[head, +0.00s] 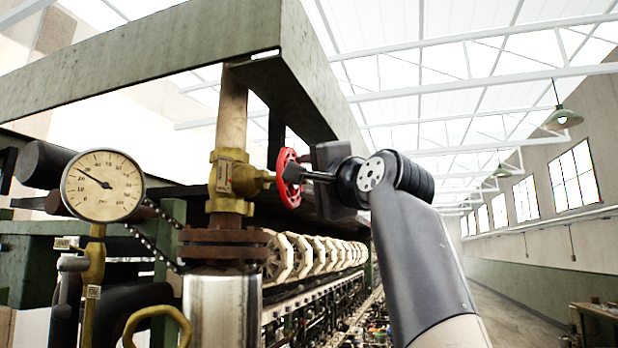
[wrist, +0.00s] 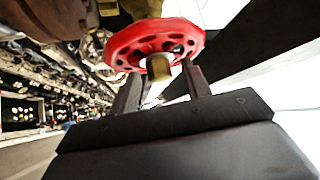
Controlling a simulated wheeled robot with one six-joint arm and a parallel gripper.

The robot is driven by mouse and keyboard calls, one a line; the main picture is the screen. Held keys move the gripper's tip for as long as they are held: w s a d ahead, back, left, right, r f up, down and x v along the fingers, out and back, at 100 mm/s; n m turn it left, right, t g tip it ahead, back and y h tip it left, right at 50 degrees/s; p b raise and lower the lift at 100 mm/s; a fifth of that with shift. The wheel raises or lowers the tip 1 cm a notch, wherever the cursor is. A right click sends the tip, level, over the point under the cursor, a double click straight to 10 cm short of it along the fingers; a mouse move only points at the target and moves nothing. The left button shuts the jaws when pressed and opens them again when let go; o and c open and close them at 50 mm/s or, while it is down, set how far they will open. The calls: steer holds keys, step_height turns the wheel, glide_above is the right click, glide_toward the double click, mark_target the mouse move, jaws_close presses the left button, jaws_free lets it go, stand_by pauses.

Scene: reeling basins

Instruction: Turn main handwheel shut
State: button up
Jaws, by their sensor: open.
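The main handwheel is a red wheel (head: 287,178) on a brass valve (head: 232,182) in an upright pipe, seen nearly edge-on in the head view. In the wrist view the red wheel (wrist: 152,40) fills the top middle, with round holes and a brass hub facing me. My gripper (head: 300,174) reaches the wheel from the right. In the wrist view its two dark fingers (wrist: 160,84) stand apart, one on each side of the brass hub, with their tips close to the wheel face. Whether they touch the hub or wheel I cannot tell.
A round pressure gauge (head: 103,186) stands left of the valve. A green steel beam (head: 150,65) runs above it. Below are a rusty flange (head: 222,245), a yellow handwheel (head: 157,322) and a row of pale reels (head: 310,255). The aisle (head: 515,318) at right is open.

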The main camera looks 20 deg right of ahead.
steer(key=b+v, duration=0.4)
steer(key=v, duration=0.6)
steer(key=shift+s+b, duration=0.35)
steer(key=shift+s, duration=0.05)
steer(key=shift+d+f, duration=0.1)
steer(key=shift+f, duration=0.05)
